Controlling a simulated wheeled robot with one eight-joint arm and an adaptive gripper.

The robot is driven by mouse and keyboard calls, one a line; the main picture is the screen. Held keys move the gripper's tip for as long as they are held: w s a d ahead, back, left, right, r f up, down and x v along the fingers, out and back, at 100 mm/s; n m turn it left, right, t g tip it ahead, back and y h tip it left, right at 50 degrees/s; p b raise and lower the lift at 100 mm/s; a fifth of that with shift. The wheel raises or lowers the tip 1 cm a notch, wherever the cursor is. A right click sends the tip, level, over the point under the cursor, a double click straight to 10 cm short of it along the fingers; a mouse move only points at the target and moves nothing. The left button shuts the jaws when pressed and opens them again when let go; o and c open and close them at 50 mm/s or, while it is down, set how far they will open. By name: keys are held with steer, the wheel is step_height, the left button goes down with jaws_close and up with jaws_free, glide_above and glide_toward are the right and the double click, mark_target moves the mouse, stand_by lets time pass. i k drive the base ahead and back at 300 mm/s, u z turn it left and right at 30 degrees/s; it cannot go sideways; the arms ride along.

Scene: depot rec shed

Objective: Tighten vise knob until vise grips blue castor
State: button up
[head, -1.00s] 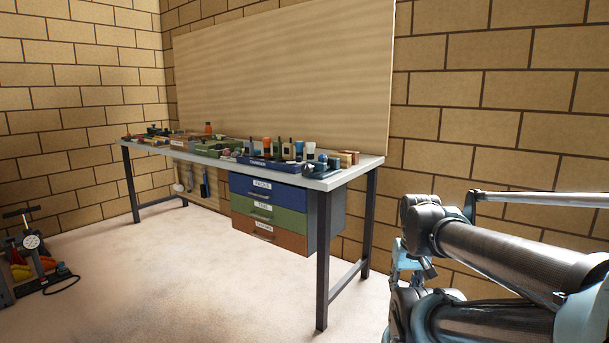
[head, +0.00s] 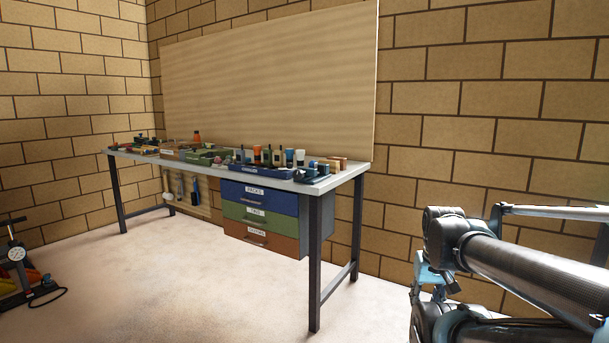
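The vise and the blue castor cannot be picked out with certainty at this distance. Small items crowd the workbench (head: 215,166) in the head view. A low dark-blue item (head: 312,178) sits at the bench's near right end, and a small dark item (head: 143,141) sits toward its far left end; I cannot tell whether either is the vise. My folded arm fills the lower right of the picture, well to the right of the bench. My gripper's fingers do not show.
Blue, green and brown drawers (head: 260,217) hang under the bench. A black bench leg (head: 314,265) stands at the near corner. A pump with a round gauge (head: 17,254) stands on the floor at far left. The floor (head: 180,290) before the bench is clear.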

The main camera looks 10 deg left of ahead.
mark_target(298, 174)
steer(key=z, duration=0.05)
steer(key=i, duration=1)
steer(key=u, duration=0.05)
